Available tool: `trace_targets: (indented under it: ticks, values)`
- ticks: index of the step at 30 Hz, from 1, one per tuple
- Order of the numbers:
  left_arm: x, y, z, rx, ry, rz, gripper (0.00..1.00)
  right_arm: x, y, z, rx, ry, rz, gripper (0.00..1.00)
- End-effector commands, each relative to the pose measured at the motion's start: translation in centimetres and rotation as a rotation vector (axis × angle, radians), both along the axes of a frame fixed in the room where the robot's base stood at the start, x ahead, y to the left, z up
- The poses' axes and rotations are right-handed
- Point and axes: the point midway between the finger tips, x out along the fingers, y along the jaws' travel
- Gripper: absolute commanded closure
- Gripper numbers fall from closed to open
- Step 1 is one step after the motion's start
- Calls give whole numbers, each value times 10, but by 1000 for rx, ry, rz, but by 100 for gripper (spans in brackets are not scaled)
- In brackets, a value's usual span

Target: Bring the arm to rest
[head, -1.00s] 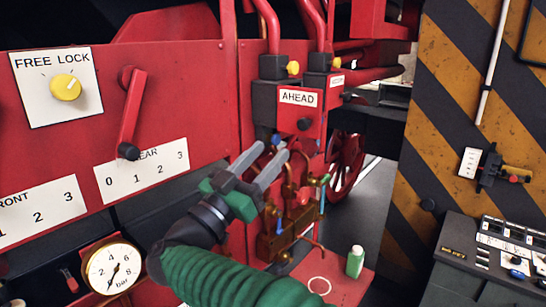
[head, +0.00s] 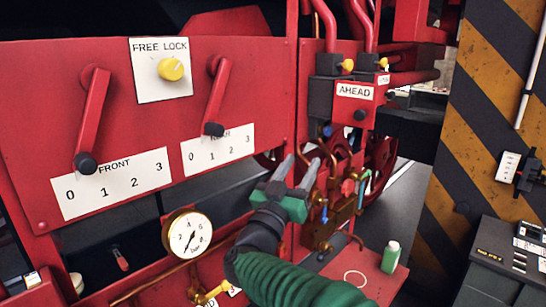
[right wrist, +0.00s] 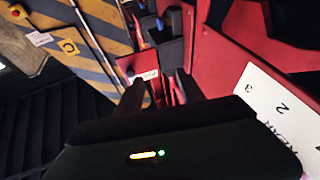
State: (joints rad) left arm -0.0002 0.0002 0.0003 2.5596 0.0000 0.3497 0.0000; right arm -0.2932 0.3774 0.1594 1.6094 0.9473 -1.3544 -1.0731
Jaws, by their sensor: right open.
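My right gripper (head: 300,172) is open and empty in the head view, on its green ribbed arm. It stands in front of the red panel, below and left of the AHEAD box (head: 354,93) and left of the brass valves (head: 343,205). In the right wrist view its two dark fingers (right wrist: 157,98) are apart with nothing between them. My left gripper is not in view.
The red panel carries the FRONT lever (head: 92,115), the REAR lever (head: 217,97) and the yellow FREE LOCK knob (head: 171,69). A pressure gauge (head: 187,233) is below. A green bottle (head: 390,257) stands on a red ledge. A striped pillar (head: 488,120) rises at right.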

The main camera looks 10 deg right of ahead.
Motion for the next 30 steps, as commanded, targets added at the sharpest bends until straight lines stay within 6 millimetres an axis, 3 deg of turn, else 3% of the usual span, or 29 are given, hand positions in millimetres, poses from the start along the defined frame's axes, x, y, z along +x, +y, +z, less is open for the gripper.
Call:
trace_targets:
  ticks: [2, 3, 5, 7, 11, 15, 18, 22, 25, 30]
  values:
    - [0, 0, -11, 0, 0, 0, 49, 20, 12, -48, -19, 115, 219, 54]
    - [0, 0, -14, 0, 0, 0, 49, 25, 19, -83, -9, 208, 336, 54]
    - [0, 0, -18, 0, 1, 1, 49, 22, 27, -138, 26, 364, 473, 54]
    - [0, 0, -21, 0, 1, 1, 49, 6, 30, -200, 85, 543, 574, 54]
    - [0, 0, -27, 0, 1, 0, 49, -50, 19, -305, 223, 867, 654, 54]
    - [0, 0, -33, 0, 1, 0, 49, -138, -3, -397, 388, 1198, 631, 54]
    - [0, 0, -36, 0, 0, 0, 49, -205, -21, -442, 498, 1402, 568, 54]
    - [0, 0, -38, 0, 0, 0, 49, -270, -38, -473, 594, 1575, 480, 54]
    - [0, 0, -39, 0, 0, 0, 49, -293, -44, -481, 626, 1635, 443, 54]
    - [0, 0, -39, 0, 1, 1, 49, -297, -45, -482, 634, 1647, 435, 54]
